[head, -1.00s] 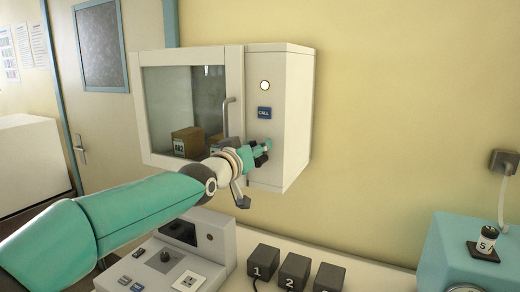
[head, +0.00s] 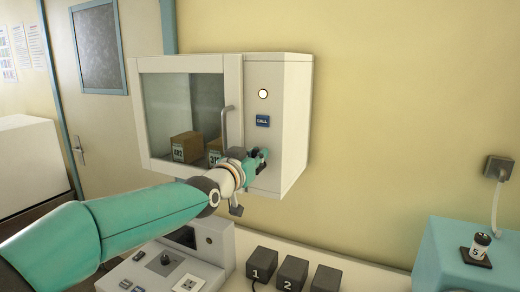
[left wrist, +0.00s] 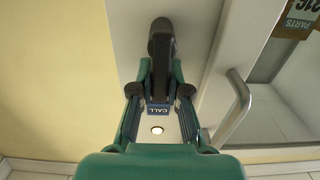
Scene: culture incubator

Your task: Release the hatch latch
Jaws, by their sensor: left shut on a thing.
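The hatch (head: 283,150) is a white wall cabinet with a glass-fronted door (head: 184,118) and a grey bar handle. The door looks shut. My left gripper (head: 262,157) is at the lower front of the panel right of the door, below the blue CALL label (head: 263,121). In the left wrist view my left gripper (left wrist: 161,66) is shut on a dark, rounded latch handle (left wrist: 161,36). In the head view the gripper mostly hides the latch. My right gripper is not in view.
Cardboard boxes (head: 186,146) sit behind the glass. Below stand a grey control console (head: 150,272) and several dark numbered blocks (head: 261,267). A teal unit (head: 448,250) is at the lower right. The yellow wall right of the hatch is mostly clear.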

